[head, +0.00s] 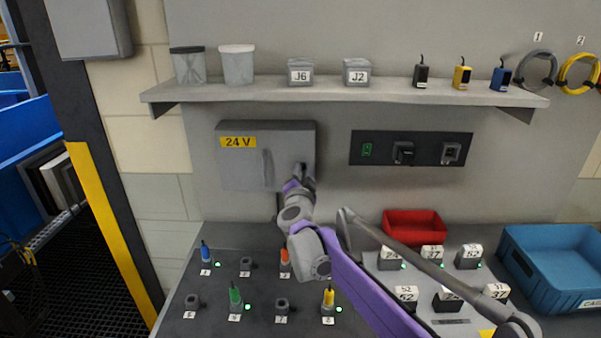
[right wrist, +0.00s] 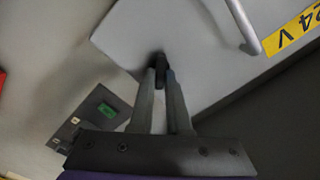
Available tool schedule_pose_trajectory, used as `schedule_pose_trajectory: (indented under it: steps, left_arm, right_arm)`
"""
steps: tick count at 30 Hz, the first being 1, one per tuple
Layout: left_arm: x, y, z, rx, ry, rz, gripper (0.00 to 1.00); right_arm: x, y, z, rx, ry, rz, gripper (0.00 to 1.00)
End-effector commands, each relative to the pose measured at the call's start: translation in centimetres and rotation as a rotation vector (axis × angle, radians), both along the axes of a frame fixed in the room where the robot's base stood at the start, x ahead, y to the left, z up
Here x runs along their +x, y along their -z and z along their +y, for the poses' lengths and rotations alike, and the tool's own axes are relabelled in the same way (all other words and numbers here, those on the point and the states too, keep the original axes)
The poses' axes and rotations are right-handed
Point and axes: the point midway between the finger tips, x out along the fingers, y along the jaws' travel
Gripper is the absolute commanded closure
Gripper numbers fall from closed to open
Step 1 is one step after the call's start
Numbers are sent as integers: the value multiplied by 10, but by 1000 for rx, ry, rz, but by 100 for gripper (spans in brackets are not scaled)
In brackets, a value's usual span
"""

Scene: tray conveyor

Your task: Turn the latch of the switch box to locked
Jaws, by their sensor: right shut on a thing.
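The switch box (head: 240,172) is a grey box on the wall with a yellow 24 V label and a vertical handle on its door. Its small dark latch (head: 301,167) is at the door's right side, partly hidden by my gripper. My right gripper (head: 302,178) is at the latch, its arm reaching up from the lower right. In the right wrist view, the two fingers (right wrist: 162,76) are shut on the dark latch (right wrist: 158,58). I cannot tell which way the latch is turned. My left gripper is not in view.
A shelf (head: 350,92) with cups, labelled boxes and small connectors runs above the box. A dark switch panel (head: 382,147) is to its right. Below is a counter with several coloured plugs, a red bin (head: 413,222) and a blue crate (head: 555,290).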

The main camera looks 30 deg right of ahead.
Motion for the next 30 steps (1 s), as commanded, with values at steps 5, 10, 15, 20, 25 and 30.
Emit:
schedule_pose_trajectory:
  steps: [5, 10, 15, 20, 25, 30]
  left_arm:
    - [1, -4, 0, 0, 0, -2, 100]
    - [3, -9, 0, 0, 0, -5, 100]
    - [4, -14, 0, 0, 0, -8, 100]
    - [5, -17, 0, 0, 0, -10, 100]
    - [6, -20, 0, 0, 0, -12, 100]
    - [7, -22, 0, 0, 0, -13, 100]
  right_arm:
    - [0, 0, 0, 143, -2, -86, 100]
    - [0, 0, 0, 278, -2, -170, 100]
    - [0, 1, 0, 403, -2, -247, 100]
    - [0, 2, 0, 499, -2, -305, 100]
    - [0, 2, -1, 574, -2, -351, 100]
    - [0, 3, 0, 619, -2, -379, 100]
